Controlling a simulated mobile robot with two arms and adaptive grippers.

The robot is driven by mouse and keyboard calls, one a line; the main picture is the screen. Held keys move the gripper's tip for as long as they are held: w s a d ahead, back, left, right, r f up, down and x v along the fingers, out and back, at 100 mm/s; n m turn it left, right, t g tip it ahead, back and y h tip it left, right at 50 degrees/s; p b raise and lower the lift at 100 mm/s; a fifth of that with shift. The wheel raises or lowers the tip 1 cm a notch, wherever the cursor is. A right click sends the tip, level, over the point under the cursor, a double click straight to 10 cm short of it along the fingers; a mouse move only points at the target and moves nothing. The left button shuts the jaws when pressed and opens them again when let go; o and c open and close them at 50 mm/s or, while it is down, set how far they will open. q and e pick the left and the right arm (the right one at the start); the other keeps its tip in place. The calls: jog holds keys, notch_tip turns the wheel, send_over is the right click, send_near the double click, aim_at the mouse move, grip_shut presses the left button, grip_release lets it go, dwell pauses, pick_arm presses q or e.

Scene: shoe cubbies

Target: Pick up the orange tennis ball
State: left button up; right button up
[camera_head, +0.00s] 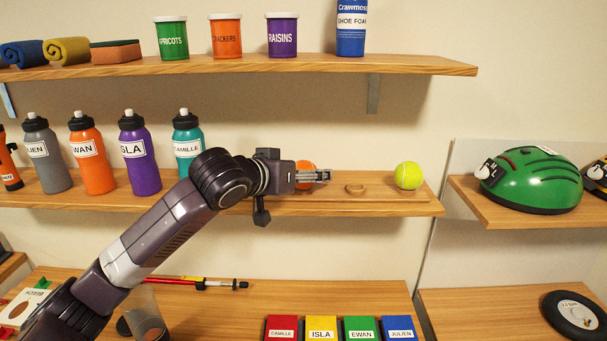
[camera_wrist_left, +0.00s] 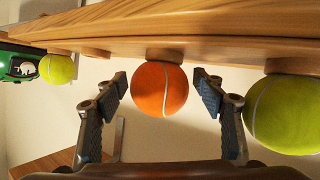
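The orange tennis ball (camera_head: 305,166) rests on the middle wall shelf, partly hidden behind my left gripper (camera_head: 318,176) in the head view. In the left wrist view the orange ball (camera_wrist_left: 160,88) shows whole, with a pale seam, against the wooden shelf edge. My left gripper (camera_wrist_left: 163,88) is open there, one finger on each side of the ball, with a visible gap on both sides. How far the fingertips are from it in depth I cannot tell. My right gripper is in neither view.
A yellow tennis ball (camera_head: 408,175) sits to the right on the same shelf (camera_head: 395,209); an empty ring holder (camera_head: 355,188) lies between. The wrist view shows yellow balls at left (camera_wrist_left: 57,69) and right (camera_wrist_left: 285,115). A teal bottle (camera_head: 187,138) stands left. A shelf (camera_head: 420,66) hangs above.

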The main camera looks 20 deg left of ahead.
pick_arm(q)
jog(key=c, duration=1)
jog(key=shift+c, duration=0.2)
